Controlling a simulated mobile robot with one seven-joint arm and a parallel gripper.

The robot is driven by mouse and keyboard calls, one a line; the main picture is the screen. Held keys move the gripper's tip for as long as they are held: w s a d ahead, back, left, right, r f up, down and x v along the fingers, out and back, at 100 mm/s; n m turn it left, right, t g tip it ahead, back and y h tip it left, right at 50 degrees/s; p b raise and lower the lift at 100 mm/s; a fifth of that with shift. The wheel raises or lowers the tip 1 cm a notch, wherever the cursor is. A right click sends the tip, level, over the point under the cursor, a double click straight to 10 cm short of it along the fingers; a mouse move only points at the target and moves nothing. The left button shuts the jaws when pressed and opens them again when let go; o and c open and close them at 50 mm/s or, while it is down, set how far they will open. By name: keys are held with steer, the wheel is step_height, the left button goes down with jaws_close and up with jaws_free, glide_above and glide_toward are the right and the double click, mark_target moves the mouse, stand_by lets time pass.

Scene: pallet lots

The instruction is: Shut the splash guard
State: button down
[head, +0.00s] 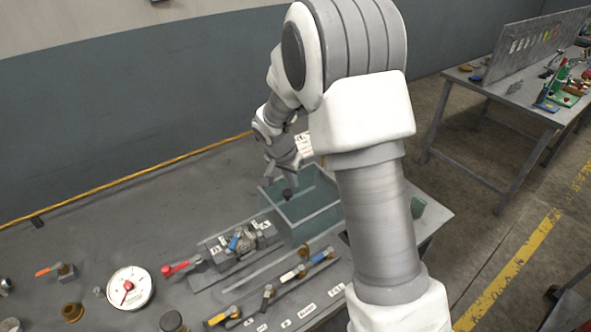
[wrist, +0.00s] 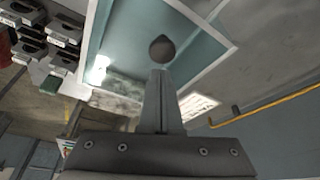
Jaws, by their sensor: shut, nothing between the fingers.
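The splash guard (head: 305,215) is a clear teal box with pale edges, at the bench's right part in the head view. Its teal panel and pale frame (wrist: 212,50) fill the top middle of the wrist view. A dark round knob (head: 288,194) shows at the guard, and also in the wrist view (wrist: 162,48). My gripper (head: 284,174) is shut and empty. Its fingertips (wrist: 160,72) are right by the knob; I cannot tell whether they touch it. My arm hides part of the guard's right side, and I cannot tell how far the guard stands open.
Left of the guard are a valve block (head: 240,243), a red-handled valve (head: 182,266) and a white gauge (head: 130,287). A row of coloured levers (head: 268,292) lies in front. A yellow hose (head: 120,183) runs along the back. A second table (head: 520,105) stands at right.

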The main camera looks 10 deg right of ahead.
steer(key=shift+s+a, duration=0.1)
stand_by(0.3)
steer(key=shift+s+a+f+b, duration=0.2)
steer(key=shift+a+b, duration=0.35)
steer(key=shift+s+a+r+b, duration=0.1)
steer(key=shift+s+a+b, duration=1.25)
steer(key=shift+a, duration=1.7)
steer(key=shift+s+a+r+b, duration=0.1)
steer(key=shift+s+a+b, duration=1.2)
steer(key=shift+a, duration=1.7)
steer(key=shift+s+a+b, duration=1.15)
steer(key=shift+a+b, duration=0.35)
steer(key=shift+a, duration=1.55)
steer(key=shift+d, duration=0.1)
